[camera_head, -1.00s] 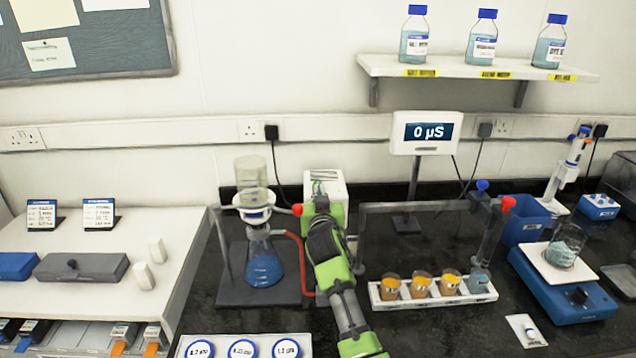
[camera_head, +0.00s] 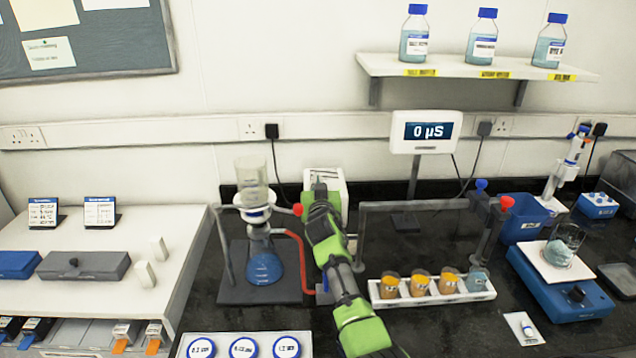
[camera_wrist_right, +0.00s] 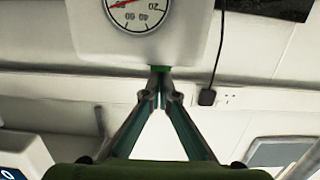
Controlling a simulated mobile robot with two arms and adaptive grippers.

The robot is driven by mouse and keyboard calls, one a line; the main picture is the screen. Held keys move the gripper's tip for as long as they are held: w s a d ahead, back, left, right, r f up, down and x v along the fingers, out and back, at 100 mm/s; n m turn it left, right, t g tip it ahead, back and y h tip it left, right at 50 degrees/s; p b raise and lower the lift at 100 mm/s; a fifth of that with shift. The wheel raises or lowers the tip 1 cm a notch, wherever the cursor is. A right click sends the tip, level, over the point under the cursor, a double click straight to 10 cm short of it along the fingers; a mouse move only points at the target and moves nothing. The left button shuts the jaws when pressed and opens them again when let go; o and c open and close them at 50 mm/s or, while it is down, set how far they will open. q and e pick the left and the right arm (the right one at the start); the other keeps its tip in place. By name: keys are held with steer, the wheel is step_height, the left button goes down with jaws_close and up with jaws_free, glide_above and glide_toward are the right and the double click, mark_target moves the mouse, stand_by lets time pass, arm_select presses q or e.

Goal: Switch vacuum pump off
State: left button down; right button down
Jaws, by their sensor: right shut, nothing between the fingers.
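The white vacuum pump (camera_head: 336,184) stands at the back of the black bench, partly hidden behind my right gripper (camera_head: 319,196). In the right wrist view the pump (camera_wrist_right: 190,40) has a round dial gauge (camera_wrist_right: 138,12) with a red needle. A small green part (camera_wrist_right: 160,69), likely its switch, shows at the pump's edge just beyond my fingertips. My right gripper (camera_wrist_right: 161,90) is shut and empty, with its tips at or very near the green part; I cannot tell if they touch. My left gripper is not in view.
A filter flask (camera_head: 264,268) with blue liquid and a red hose (camera_head: 298,250) stands left of my right arm. A conductivity display (camera_head: 427,132) stands behind.

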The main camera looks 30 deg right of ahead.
steer(key=shift+r+p, duration=0.3)
steer(key=shift+p, duration=0.2)
steer(key=shift+d+f, duration=0.1)
steer(key=shift+f, duration=0.3)
steer(key=shift+s, duration=0.15)
steer(key=v, duration=1.1)
steer(key=shift+s+a+r, duration=0.2)
steer(key=shift+s+r, duration=0.05)
steer(key=shift+r, duration=0.15)
